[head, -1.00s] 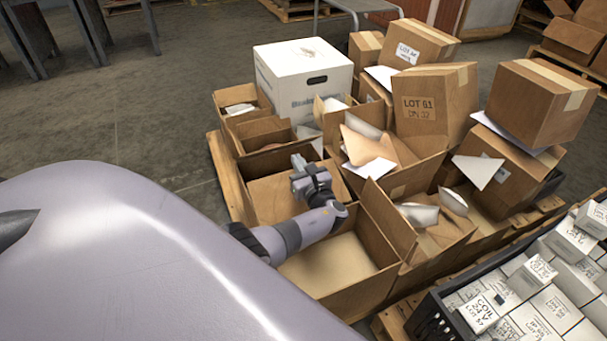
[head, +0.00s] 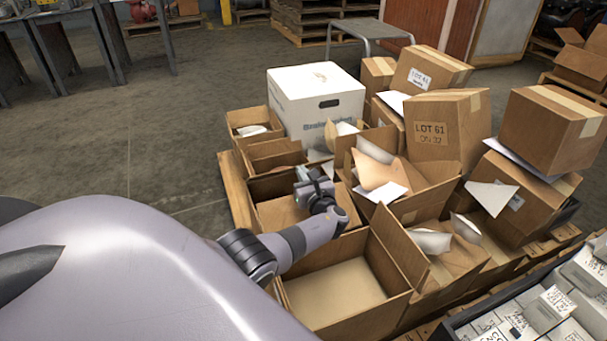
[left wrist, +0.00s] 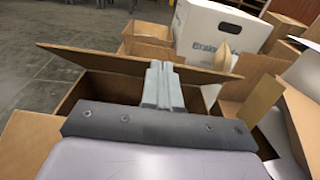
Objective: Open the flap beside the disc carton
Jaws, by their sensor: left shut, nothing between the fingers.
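My left gripper (head: 306,178) is shut and empty over an open brown carton (head: 268,188). In the left wrist view its closed fingers (left wrist: 162,88) overlap a raised, tilted flap (left wrist: 95,62) of that carton; I cannot tell if they touch it. I cannot make out any discs, so I cannot tell which carton is the disc carton. Another open carton (head: 340,290) stands in front, empty, with its right flap (head: 400,245) upright. My right gripper is not in view.
A white box (head: 320,105) stands behind the open cartons. Stacked closed cartons (head: 440,128) and loose paper sheets crowd the right. A dark crate of small white boxes (head: 520,320) is at lower right. The floor (head: 150,150) at left is clear.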

